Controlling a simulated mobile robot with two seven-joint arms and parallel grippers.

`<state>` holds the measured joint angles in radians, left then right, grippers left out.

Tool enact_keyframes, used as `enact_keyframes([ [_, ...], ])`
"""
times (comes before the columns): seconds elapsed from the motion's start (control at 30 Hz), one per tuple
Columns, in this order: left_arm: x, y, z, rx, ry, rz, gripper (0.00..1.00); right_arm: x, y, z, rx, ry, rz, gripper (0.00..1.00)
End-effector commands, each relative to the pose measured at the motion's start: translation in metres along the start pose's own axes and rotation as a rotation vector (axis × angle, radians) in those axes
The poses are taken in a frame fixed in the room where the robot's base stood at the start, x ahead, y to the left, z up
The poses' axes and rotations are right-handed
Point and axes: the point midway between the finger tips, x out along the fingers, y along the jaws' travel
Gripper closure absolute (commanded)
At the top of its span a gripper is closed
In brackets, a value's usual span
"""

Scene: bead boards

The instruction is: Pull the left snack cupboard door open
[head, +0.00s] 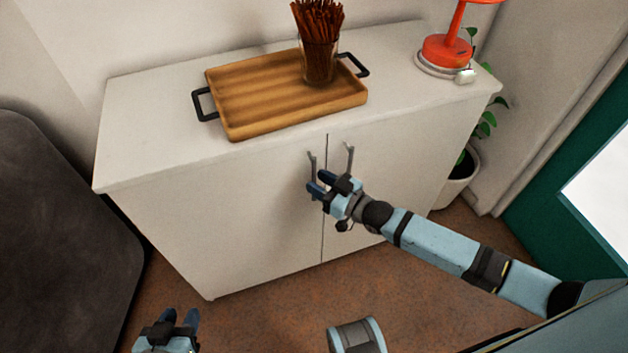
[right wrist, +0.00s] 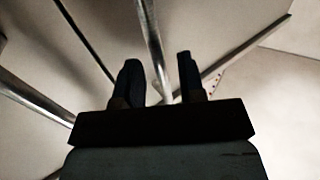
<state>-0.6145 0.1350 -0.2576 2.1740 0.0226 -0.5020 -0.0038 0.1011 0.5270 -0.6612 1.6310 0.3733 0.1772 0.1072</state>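The white snack cupboard stands ahead with both doors shut; a thin seam runs between the left door (head: 235,210) and the right door (head: 385,170). The left door's bar handle (head: 311,162) is upright near the seam, partly hidden by my right gripper (head: 318,185). In the right wrist view, a metal bar (right wrist: 152,45) runs between the two dark fingers of my right gripper (right wrist: 160,85). The fingers are apart, with a small gap on the bar's right side. My left gripper (head: 180,318) is open and empty, low at the bottom left, away from the cupboard.
A wooden tray (head: 250,95) with a glass of brown sticks (head: 318,60) sits on the cupboard top. A red lamp (head: 446,50) stands at its right end. A dark rounded piece (head: 60,240) stands left. A potted plant (head: 460,180) is at right. Floor in front is clear.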

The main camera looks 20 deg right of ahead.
Motion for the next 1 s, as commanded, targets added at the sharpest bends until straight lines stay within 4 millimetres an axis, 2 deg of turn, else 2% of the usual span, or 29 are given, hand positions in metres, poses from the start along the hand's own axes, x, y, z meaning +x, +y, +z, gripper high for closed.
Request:
enact_keyframes([
  [0.17,0.0,0.0,-0.001,0.0,0.005,0.002,0.61,0.016,0.0,0.0,0.0,0.001,0.0,0.64],
  [0.47,-0.001,0.0,-0.004,0.0,0.01,0.002,0.61,0.018,0.0,0.0,0.0,0.0,0.0,0.64],
  [0.5,-0.001,0.0,-0.004,0.0,0.01,0.002,0.61,0.018,0.0,0.0,0.0,0.0,0.0,0.66],
  [0.63,-0.001,0.0,-0.004,0.0,0.01,0.002,0.61,0.018,0.0,0.0,0.0,0.0,0.0,0.96],
  [0.67,-0.001,0.0,-0.003,0.0,0.009,0.002,0.61,0.018,0.0,0.0,0.0,0.0,0.0,1.0],
  [1.0,-0.002,0.0,-0.003,0.0,0.0,0.001,0.61,0.016,-0.004,-0.002,0.003,0.003,0.008,1.0],
])
